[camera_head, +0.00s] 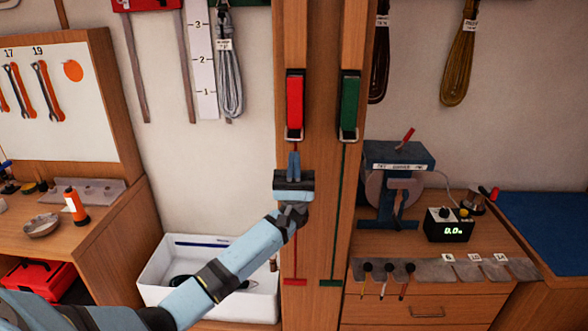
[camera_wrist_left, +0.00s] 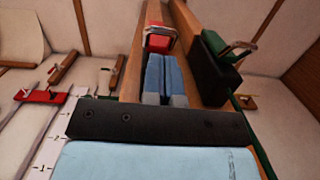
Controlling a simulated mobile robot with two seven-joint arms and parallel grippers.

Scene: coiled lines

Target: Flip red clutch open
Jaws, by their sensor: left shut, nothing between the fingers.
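The red clutch (camera_head: 295,103) is mounted on the wooden post, with a metal loop at its lower end and a red line running down below it. In the left wrist view the red clutch (camera_wrist_left: 158,41) shows just beyond the fingertips. My left gripper (camera_head: 294,155) is just below the clutch's lower end, pointing up, its fingers shut together and empty. In the left wrist view the shut blue fingers (camera_wrist_left: 166,60) overlap the clutch's near end; I cannot tell whether they touch it. My right gripper is out of view.
A green clutch (camera_head: 349,103) sits close to the right on the same post (camera_head: 322,160). A white bin (camera_head: 152,292) stands below left. A winch (camera_head: 398,190) and display box (camera_head: 450,226) are on the right-hand bench.

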